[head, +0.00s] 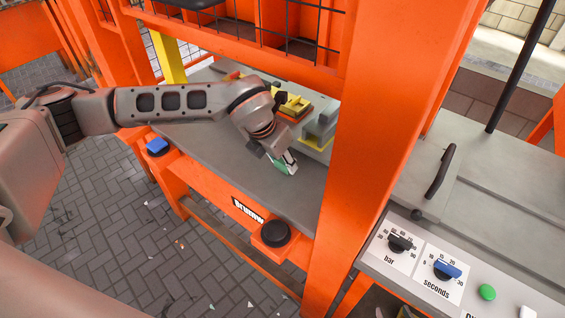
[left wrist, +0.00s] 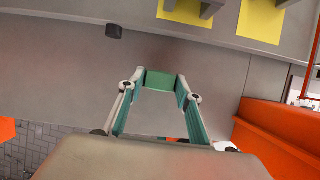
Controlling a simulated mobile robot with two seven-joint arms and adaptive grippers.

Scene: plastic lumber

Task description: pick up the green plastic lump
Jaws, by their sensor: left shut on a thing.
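My left gripper (head: 289,169) reaches in from the left over the grey bed of the orange machine. In the left wrist view its fingertips (left wrist: 163,90) are closed on the green plastic lump (left wrist: 159,79), which shows as a flat green face between the teal finger pads. In the head view only a small bit of green shows at the fingertips, and the lump is mostly hidden by the gripper. I cannot tell whether the lump touches the bed or is just above it. My right gripper is in neither view.
An orange post (head: 366,150) stands right of the gripper. Orange beams and wire mesh (head: 302,40) are above. Yellow-marked parts (head: 293,104) sit behind on the bed. A black knob (head: 275,233) and a blue button (head: 157,147) are at the front edge. A control panel (head: 462,270) is at right.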

